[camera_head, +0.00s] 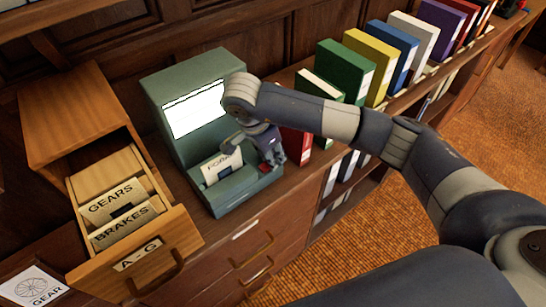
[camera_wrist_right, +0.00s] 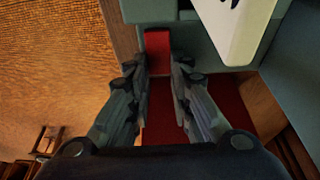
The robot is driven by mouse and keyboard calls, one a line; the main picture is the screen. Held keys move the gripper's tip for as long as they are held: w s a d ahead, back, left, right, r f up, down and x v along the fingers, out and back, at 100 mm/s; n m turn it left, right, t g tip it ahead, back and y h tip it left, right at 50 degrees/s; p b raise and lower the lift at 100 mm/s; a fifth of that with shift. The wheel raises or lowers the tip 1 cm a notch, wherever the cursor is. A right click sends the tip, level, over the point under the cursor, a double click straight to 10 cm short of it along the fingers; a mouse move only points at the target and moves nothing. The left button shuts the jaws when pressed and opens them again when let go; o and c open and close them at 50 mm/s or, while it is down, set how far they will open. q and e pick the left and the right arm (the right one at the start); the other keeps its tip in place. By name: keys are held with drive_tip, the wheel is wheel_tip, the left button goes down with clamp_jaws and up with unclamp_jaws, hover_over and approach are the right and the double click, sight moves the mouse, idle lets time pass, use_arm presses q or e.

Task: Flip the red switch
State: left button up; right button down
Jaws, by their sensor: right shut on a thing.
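The red switch (camera_head: 264,168) is a small red piece on the front right of a green machine (camera_head: 235,190). In the right wrist view the red switch (camera_wrist_right: 157,42) shows between the fingertips, against the green casing. My right gripper (camera_head: 268,160) reaches down over that corner of the machine. In the wrist view its two fingers (camera_wrist_right: 159,66) stand one on each side of the switch, shut on it. The fingers partly hide the switch in the head view. My left gripper is not in view.
The machine has a lit white screen (camera_head: 195,108) and a white card (camera_head: 220,165) in its tray. A red binder (camera_head: 297,145) stands close right of the gripper, beside a row of coloured binders. An open wooden file drawer (camera_head: 138,250) juts out at left.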

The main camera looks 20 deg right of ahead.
sight(261, 169)
drive_tip(key=c, duration=1.5)
unclamp_jaws()
drive_tip(key=shift+o, duration=0.3)
drive_tip(key=v, duration=1.2)
